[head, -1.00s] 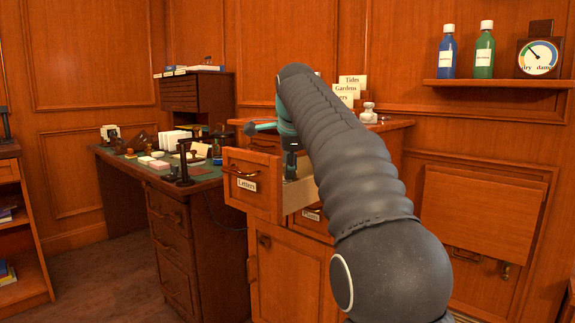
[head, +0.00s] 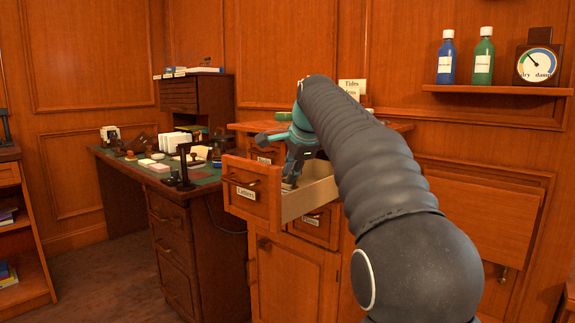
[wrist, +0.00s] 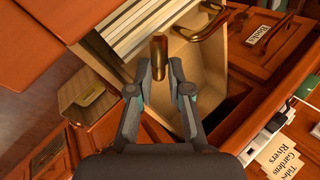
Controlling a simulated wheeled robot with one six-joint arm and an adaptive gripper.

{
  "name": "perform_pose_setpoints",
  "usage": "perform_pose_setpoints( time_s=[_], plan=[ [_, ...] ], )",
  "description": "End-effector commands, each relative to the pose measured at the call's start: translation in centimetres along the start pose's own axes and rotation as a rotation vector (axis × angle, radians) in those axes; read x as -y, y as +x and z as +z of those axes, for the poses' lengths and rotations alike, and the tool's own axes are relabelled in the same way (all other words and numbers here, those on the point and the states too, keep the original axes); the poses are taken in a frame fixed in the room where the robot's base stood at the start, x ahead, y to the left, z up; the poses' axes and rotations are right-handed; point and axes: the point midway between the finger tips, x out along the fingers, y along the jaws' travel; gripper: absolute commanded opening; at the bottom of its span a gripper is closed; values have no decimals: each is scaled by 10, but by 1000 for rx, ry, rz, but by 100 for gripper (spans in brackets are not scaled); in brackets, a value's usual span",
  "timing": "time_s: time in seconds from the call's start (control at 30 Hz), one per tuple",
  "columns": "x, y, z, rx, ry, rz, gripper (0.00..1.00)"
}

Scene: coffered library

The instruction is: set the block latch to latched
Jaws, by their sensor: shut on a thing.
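The drawer labelled Letters (head: 250,197) stands pulled out of the wooden cabinet in the head view. My gripper (head: 289,186) reaches down into it. Pale striped cards or dividers (wrist: 128,27) lie beyond the fingertips. The pale drawer floor shows beside them.
A brass drawer handle (wrist: 205,24) is close to the right of the fingers. Standing cards (wrist: 280,158) are at lower right. In the head view, a desk (head: 125,185) with small items is left of the cabinet, and a shelf (head: 500,90) with bottles is at right.

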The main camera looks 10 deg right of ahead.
Motion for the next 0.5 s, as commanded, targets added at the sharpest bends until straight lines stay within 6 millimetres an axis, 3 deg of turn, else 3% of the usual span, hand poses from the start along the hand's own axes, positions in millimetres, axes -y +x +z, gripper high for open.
perform_pose_setpoints(
  time_s=[0.5],
  plan=[
    [-4, -4, -8, 201, -297, 7, 0]
  ],
)
